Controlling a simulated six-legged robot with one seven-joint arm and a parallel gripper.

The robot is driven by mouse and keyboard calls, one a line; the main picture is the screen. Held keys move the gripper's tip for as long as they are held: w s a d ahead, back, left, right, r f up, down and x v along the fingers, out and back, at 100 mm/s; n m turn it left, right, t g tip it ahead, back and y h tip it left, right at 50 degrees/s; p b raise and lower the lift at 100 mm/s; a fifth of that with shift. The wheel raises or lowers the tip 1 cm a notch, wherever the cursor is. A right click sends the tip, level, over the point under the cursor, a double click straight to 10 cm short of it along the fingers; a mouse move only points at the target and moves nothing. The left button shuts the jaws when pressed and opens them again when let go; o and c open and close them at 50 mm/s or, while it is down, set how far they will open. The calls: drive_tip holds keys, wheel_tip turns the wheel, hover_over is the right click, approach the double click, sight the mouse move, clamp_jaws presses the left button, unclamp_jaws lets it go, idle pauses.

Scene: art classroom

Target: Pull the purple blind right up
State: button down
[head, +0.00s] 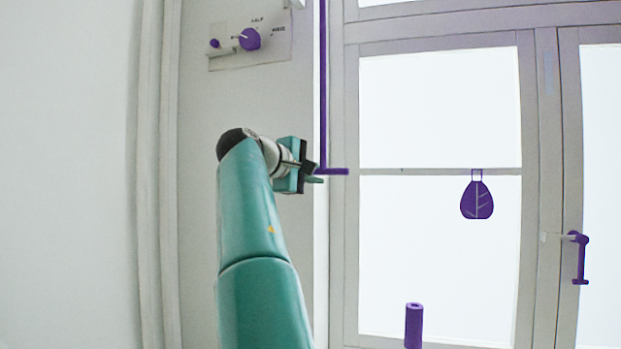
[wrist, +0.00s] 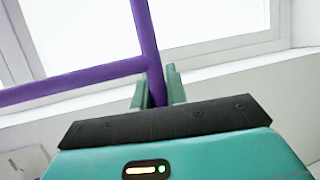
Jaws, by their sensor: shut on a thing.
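A thin purple rod (head: 323,90) hangs down at the left edge of the window and ends in a short horizontal purple bar (head: 335,171). My gripper (head: 313,171) is at the foot of this rod. In the wrist view my gripper (wrist: 158,88) has its two fingers on either side of the purple rod (wrist: 144,35), close to where the bar (wrist: 75,84) joins it. It is shut on the purple rod. The part between the fingers is partly hidden. No purple blind sheet shows in either view.
The window (head: 440,110) fills the right, with a purple leaf-shaped tag (head: 477,200) and a purple handle (head: 580,260). A purple cylinder (head: 414,326) stands low in front. A wall plate (head: 270,53) with a purple knob (head: 249,39) is above left of my gripper.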

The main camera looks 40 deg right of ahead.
drive_tip(key=shift+a+r, duration=0.1)
drive_tip(key=shift+r, duration=0.35)
drive_tip(key=c, duration=1.4)
unclamp_jaws()
drive_tip(key=shift+s+f, duration=0.1)
drive_tip(key=shift+f, duration=0.05)
drive_tip(key=v, duration=1.3)
drive_tip(key=shift+a, duration=0.35)
